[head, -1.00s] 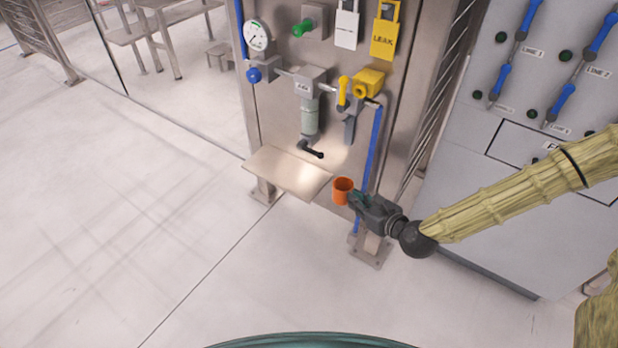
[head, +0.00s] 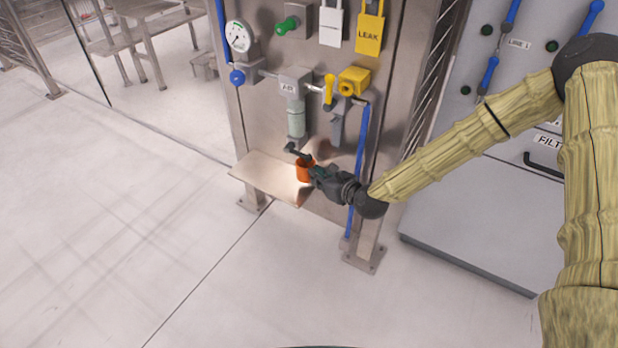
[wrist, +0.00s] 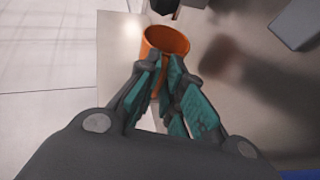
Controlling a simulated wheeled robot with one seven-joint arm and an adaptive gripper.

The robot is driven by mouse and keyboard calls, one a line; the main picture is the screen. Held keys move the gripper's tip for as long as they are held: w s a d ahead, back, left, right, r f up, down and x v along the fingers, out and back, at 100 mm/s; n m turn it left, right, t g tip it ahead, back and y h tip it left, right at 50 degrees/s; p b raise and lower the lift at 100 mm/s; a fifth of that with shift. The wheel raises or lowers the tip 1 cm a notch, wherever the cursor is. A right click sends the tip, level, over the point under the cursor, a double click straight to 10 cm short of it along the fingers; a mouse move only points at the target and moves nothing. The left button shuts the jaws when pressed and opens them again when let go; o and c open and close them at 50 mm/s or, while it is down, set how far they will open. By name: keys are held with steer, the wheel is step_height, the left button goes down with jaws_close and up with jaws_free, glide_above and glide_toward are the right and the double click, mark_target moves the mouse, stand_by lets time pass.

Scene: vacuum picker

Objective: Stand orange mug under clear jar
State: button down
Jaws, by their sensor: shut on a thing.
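The orange mug (head: 303,170) is upright at the right part of the metal shelf, in front of the panel. My gripper (head: 313,174) is shut on its near right side. In the wrist view the mug (wrist: 166,40) shows its open rim, and my gripper's teal-padded fingers (wrist: 168,80) close on its near side. The clear jar (head: 296,121) hangs under the AIR unit on the panel, above the mug. I cannot tell whether the mug's base touches the shelf.
The metal shelf (head: 262,174) has bare room to the left of the mug. A black lever (head: 297,152) sits below the jar, close above the mug. A blue hose (head: 358,165) runs down to the right. A yellow valve (head: 353,80) and gauge (head: 239,37) are higher up.

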mark_target(309, 176)
steer(key=shift+w+a+b, duration=0.2)
steer(key=shift+w+a, duration=0.4)
steer(key=shift+w, duration=0.4)
steer(key=shift+w+a+b, duration=0.2)
steer(key=shift+w+a, duration=0.4)
steer(key=shift+w, duration=0.35)
steer(key=shift+w+f+b, duration=0.1)
steer(key=shift+f+b, duration=0.7)
steer(key=shift+f, duration=0.9)
steer(key=shift+f, duration=0.15)
steer(key=c, duration=1.6)
jaws_free()
steer(key=shift+a, duration=0.1)
steer(key=shift+o, duration=0.2)
steer(key=p+v, duration=0.3)
steer(key=v, duration=0.9)
